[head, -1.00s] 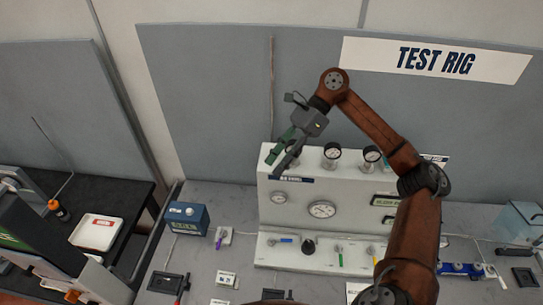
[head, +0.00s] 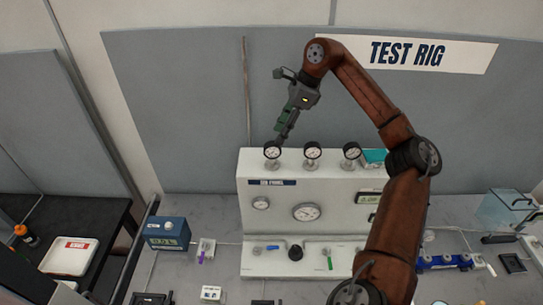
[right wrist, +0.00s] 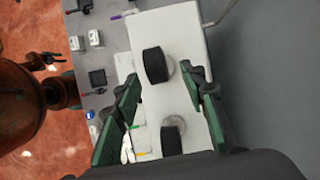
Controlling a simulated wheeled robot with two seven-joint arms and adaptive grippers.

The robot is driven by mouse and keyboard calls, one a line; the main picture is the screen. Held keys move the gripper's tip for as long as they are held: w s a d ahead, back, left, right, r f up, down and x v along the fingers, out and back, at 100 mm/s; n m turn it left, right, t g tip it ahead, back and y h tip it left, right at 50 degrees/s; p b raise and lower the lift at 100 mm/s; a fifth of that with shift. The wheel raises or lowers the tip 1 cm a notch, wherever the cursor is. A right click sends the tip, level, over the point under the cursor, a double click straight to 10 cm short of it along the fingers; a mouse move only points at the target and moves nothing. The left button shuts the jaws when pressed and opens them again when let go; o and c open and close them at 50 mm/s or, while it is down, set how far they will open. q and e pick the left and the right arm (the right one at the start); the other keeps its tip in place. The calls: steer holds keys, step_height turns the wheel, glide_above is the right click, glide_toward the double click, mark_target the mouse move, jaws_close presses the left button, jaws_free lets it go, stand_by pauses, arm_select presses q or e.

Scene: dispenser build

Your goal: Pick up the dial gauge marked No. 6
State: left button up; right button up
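My right gripper (head: 281,138) is just above and behind the left gauge. In the right wrist view its green-padded fingers (right wrist: 162,78) are apart, with one dark gauge body (right wrist: 156,65) between the tips, apparently ungripped. Another gauge (right wrist: 172,138) shows lower down. Dark claw-like parts at the left there may be my left gripper; its state is unclear.
The white panel (head: 250,220) carries further round dials on its front. A teal item (head: 374,157) lies beside the right gauge. A blue box (head: 167,232) stands left of the panel. A grey wall board (head: 190,110) rises behind. Small items lie on the bench in front.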

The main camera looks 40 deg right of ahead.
mark_target(272, 147)
steer(key=p+x, duration=0.1)
steer(key=x, duration=0.5)
steer(key=shift+a+f, duration=0.15)
steer(key=shift+a, duration=0.05)
steer(key=shift+a+f+p, duration=0.1)
steer(key=shift+f+p, duration=0.2)
steer(key=shift+f, duration=0.1)
jaws_close()
